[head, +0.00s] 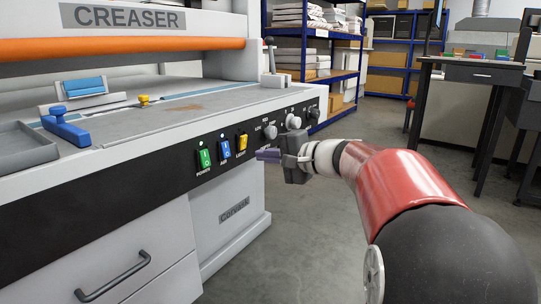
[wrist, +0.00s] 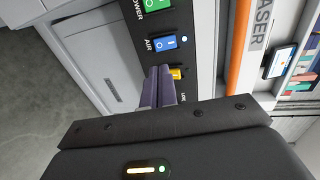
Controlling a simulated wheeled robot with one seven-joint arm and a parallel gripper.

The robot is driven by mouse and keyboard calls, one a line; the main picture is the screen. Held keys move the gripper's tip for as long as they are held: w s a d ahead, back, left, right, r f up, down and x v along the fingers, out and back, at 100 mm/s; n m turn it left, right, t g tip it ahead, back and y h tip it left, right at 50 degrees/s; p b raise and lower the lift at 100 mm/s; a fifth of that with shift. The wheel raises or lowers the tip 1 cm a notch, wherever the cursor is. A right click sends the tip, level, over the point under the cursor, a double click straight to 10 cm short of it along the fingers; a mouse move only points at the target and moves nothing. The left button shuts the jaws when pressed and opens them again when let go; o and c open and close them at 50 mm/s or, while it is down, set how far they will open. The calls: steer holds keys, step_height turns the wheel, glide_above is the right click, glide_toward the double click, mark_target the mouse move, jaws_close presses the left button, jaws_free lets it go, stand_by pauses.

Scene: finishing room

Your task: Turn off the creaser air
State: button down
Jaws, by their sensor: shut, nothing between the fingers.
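The creaser (head: 125,18) fills the left of the head view, with a black control panel on its front. The blue AIR rocker switch (head: 225,148) sits between a green switch (head: 205,158) and a yellow switch (head: 242,141). In the wrist view the blue switch (wrist: 166,43) has a small lit dot beside it. My gripper (head: 262,155) is shut and empty, its purple fingers pointing at the panel just right of the yellow switch in the head view. In the wrist view the fingers (wrist: 158,75) overlap the yellow switch; I cannot tell whether they touch the panel.
A blue-handled part (head: 65,126) and a grey tray (head: 22,145) are on the creaser's top. A drawer handle (head: 113,277) sticks out below. Floor right of the creaser is clear; shelves and a dark table (head: 470,72) stand behind.

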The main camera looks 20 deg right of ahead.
mark_target(227, 154)
steer(key=p+x, duration=0.1)
steer(key=x, duration=0.9)
steer(key=shift+s, duration=0.1)
